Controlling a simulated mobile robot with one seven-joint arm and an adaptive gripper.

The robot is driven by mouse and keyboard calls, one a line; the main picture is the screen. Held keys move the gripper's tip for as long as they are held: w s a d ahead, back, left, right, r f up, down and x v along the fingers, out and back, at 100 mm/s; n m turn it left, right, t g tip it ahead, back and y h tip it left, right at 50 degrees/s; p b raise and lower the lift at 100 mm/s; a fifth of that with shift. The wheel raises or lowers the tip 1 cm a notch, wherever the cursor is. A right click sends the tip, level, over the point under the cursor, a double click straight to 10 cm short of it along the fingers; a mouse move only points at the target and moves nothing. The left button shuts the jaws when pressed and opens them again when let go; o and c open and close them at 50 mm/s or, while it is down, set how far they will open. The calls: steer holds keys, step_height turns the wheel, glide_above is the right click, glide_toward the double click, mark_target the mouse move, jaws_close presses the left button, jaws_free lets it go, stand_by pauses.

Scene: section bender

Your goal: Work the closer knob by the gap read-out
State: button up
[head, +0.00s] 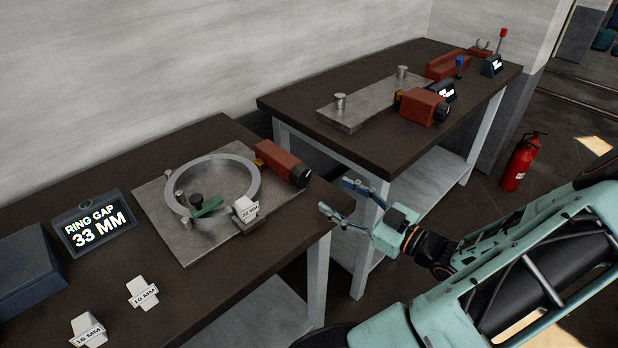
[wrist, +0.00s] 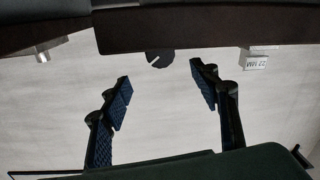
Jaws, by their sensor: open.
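The gap read-out (head: 95,225) on the near bench shows "RING GAP 33 MM". A grey metal ring (head: 253,178) lies on a steel plate (head: 185,250), with a green piece (head: 208,206) at its front. A red housing (head: 280,163) beside the ring carries a black knob (head: 300,176) facing the bench's right end; I take this as the closer knob. My gripper (head: 334,196) is open and empty, off that bench end and apart from the knob. In the wrist view, the dark knob (wrist: 160,58) shows beyond and between my open fingers (wrist: 163,88).
A 22 MM block (head: 245,209) sits at the plate's front right; it also shows in the wrist view (wrist: 256,63). A 10 MM block (head: 143,292) and another labelled block (head: 88,330) lie nearer. A second bench (head: 300,98) stands behind my gripper. A fire extinguisher (head: 520,163) stands right.

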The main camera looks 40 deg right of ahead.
mark_target(305, 177)
steer(key=w, duration=0.3)
steer(key=w+a, duration=0.1)
steer(key=w, duration=0.6)
steer(key=shift+a, duration=0.3)
